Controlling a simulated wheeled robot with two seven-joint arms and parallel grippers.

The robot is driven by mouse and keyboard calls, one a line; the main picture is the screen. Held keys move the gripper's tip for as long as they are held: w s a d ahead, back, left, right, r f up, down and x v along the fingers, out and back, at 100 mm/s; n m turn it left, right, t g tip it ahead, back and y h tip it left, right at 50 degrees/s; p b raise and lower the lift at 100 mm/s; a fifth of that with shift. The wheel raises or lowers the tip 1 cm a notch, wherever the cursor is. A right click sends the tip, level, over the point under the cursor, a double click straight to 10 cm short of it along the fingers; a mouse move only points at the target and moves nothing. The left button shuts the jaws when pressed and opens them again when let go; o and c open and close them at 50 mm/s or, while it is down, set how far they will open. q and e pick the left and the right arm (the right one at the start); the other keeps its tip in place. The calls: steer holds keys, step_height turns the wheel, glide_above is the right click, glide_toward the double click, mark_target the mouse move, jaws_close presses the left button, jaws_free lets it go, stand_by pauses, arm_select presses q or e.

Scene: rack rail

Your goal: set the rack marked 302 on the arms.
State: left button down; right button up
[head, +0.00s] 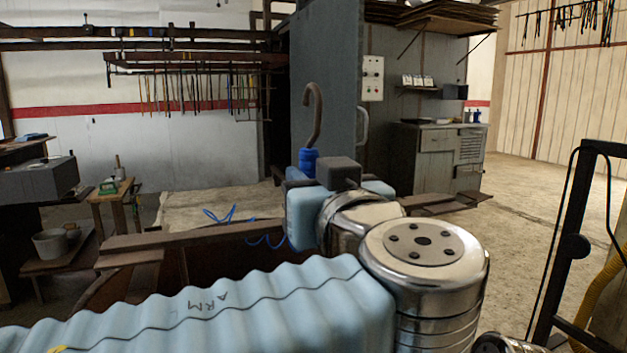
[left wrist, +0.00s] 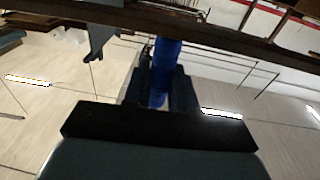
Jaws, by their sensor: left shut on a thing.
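My left gripper (head: 325,172) is raised in the middle of the head view. It is shut on the blue-wrapped shank (head: 309,160) of a rusty hook (head: 315,112), which stands upright with its curl at the top. In the left wrist view the blue shank (left wrist: 165,70) sits between the dark jaws. Thin wires show behind it there; I cannot tell whether they belong to the hook. I can read no 302 mark in either view. My right gripper is not in view.
Brown beams (head: 195,236) run behind and below my left gripper. A rail (head: 190,60) with several thin hanging rods is at the back wall. A grey panel (head: 325,75) stands behind the hook. A grey cabinet (head: 440,155) is further back. A black frame (head: 570,225) stands at right.

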arm_select(q)
steer(key=w+a+f, duration=0.2)
steer(key=w, duration=0.4)
steer(key=shift+w+f, duration=0.2)
steer(key=shift+w, duration=0.2)
stand_by(0.9)
steer(key=shift+a+f+b, duration=0.1)
steer(key=shift+f+b, duration=0.2)
steer(key=shift+b, duration=0.25)
stand_by(0.6)
steer(key=c, duration=1)
jaws_free()
steer(key=shift+o, duration=0.8)
